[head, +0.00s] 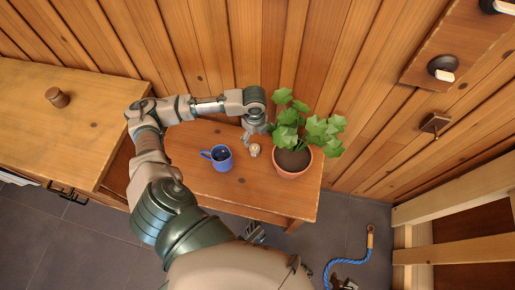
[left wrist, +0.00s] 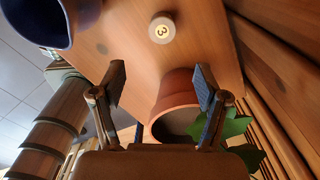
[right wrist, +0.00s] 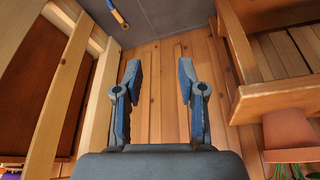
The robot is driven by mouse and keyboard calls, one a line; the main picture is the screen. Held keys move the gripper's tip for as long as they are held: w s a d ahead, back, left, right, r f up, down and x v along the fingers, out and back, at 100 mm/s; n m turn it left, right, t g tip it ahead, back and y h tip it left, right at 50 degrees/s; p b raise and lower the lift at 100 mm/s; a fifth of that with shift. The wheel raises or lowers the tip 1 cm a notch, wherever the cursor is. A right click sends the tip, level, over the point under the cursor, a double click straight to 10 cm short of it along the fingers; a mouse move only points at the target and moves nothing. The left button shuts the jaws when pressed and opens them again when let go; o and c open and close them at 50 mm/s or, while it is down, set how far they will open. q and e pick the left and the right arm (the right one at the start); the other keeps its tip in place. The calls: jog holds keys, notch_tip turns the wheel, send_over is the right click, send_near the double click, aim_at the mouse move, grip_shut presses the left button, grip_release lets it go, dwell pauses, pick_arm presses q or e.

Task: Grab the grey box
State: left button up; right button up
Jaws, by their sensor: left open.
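I see no grey box in any view. A small pale round spool (head: 254,150) stands on the wooden table (head: 205,180), between the blue mug and the potted plant.
A blue mug (head: 221,160) stands left of the spool. A plant in a terracotta pot (head: 290,168) stands close on the right. A blue rope (head: 345,260) lies on the floor.

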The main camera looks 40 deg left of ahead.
aim_at(255, 148)
pick_arm(q)
notch_tip(255, 148, down, 7)
jog(key=shift+w+a+r+b, duration=0.1)
jog(key=shift+a+b, duration=0.05)
jog(key=shift+b, duration=0.8)
jog(key=shift+f, duration=0.5)
notch_tip(255, 148, down, 4)
jog(key=shift+w+b, duration=0.1)
jog(key=shift+b, duration=1)
jog(key=shift+f, duration=0.2)
jog(key=shift+a, duration=0.1)
pick_arm(e)
jog(key=w+a+r+t+y, duration=0.1)
jog(key=w+a+r+t, duration=0.1)
jog(key=w, duration=0.4)
jog(key=w+a+r+t+y, duration=0.1)
jog(key=w+a+r+t, duration=0.2)
jog(key=w+t, duration=0.4)
jog(key=shift+r+y, duration=0.3)
jog(key=shift+r, duration=0.45)
pick_arm(q)
jog(key=c, duration=1)
